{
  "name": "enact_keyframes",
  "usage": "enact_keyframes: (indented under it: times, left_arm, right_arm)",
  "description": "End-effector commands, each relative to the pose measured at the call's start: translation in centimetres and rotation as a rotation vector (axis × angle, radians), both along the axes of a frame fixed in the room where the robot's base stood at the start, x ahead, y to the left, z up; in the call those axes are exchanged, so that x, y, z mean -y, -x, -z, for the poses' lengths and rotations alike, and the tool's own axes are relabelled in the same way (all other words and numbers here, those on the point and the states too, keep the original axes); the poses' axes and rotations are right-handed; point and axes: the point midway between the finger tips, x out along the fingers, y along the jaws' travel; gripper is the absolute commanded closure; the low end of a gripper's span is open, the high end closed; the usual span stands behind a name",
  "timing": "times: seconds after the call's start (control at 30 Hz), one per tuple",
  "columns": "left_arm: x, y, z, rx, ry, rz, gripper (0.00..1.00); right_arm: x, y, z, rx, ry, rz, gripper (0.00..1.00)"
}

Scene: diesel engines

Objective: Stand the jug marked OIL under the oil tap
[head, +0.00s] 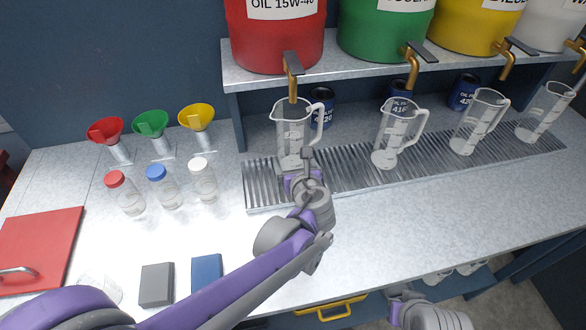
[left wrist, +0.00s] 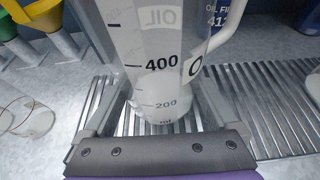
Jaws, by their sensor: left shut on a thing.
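The clear jug marked OIL (head: 287,125) is upright at the left end of the slatted drip grille (head: 262,190), with its handle to the right. The brass oil tap (head: 292,82) of the red drum labelled OIL 15W-40 (head: 275,40) is right above its mouth. My left gripper (head: 299,168) is shut on the jug's lower part from the front. In the left wrist view, the jug (left wrist: 160,75) is between the fingers and its base appears on the grille; contact underneath is partly hidden. My right gripper (head: 402,293) shows at the bottom, its jaws unclear.
Several more measuring jugs, such as this one (head: 393,135), stand on the grille to the right, under other drums' taps. Blue oil filters (head: 322,108) stand behind. Funnels (head: 151,125) and capped bottles (head: 163,185) are on the left. Bench space right of my left arm is clear.

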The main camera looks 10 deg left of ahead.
Motion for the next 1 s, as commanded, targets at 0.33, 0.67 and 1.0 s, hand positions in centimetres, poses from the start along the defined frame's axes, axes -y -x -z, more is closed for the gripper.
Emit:
enact_keyframes:
  times: [0.33, 0.67, 1.0]
  left_arm:
    - [-0.1, -0.2, 3.5, 0.0, 0.0, 0.001, 0.68]
    - [0.0, -0.2, 3.8, 0.0, 0.0, 0.0, 0.0]
    - [0.1, 0.1, 3.3, 0.0, 0.0, 0.001, 0.0]
  right_arm:
    - [0.0, 0.1, 0.6, -0.002, 0.0, 0.0, 1.0]
    - [0.0, 0.1, 0.9, -0.003, 0.0, 0.0, 1.0]
    - [0.0, 0.0, 0.5, -0.002, 0.0, 0.0, 1.0]
